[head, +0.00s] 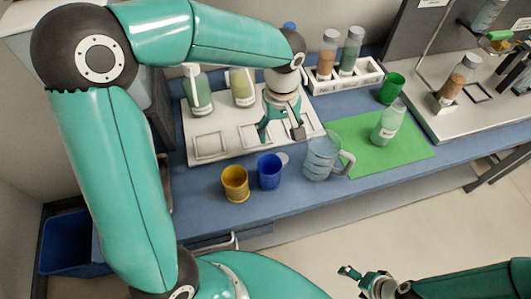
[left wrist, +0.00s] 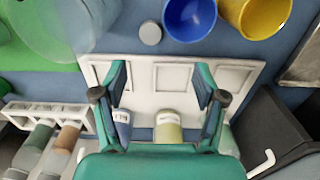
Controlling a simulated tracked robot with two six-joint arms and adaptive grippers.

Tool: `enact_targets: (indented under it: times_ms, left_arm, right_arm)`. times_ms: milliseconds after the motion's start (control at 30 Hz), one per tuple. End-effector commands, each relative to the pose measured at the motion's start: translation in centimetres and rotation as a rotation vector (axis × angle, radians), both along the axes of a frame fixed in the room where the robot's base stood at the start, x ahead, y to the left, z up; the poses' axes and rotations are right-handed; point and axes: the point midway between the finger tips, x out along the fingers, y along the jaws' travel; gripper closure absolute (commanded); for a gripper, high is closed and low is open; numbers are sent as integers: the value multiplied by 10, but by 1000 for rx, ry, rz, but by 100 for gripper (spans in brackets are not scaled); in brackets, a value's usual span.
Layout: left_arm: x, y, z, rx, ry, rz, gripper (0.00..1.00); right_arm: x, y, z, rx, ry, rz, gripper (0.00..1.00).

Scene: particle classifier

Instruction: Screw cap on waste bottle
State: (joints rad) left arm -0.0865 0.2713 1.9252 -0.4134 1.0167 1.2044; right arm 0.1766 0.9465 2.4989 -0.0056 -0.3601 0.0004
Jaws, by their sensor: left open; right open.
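A round grey cap (left wrist: 150,33) lies on the blue bench beside the blue cup; it also shows in the head view (head: 283,158). Bottles with yellow-green (head: 242,87) and green (head: 197,90) contents stand at the back of the white tray (head: 208,147); I cannot tell which bottle is the waste bottle. A clear bottle (head: 388,122) with pale green contents stands on the green mat. My left gripper (head: 281,131) is open and empty, pointing down over the tray's right part, behind the cap. My right gripper (head: 352,281) is open and empty, low in front of the bench.
Yellow cup (head: 235,184), blue cup (head: 269,171) and a clear jug (head: 321,157) stand along the front edge. The green mat (head: 365,160) lies right, with a green cup (head: 391,88) behind it. A white rack (head: 345,79) holds vials at the back.

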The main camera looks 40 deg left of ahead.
Motion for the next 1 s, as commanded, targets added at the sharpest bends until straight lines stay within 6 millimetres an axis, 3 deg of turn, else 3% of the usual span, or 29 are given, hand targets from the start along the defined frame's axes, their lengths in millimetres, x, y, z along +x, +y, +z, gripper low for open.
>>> enact_targets:
  times_ms: [200, 400, 867, 1000]
  left_arm:
    - [0, 0, -49, 0, 6, -3, 29]
    - [0, -1, -80, -1, 6, -5, 29]
    - [1, -2, -88, 0, 1, -7, 29]
    - [2, -3, -99, -1, 6, -7, 29]
  right_arm:
    - [0, 0, 2, 0, 0, 0, 16]
    - [0, 0, 3, 0, 0, 0, 16]
    - [0, 0, 3, 0, 0, 0, 16]
    - [0, 0, 9, 0, 0, 0, 16]
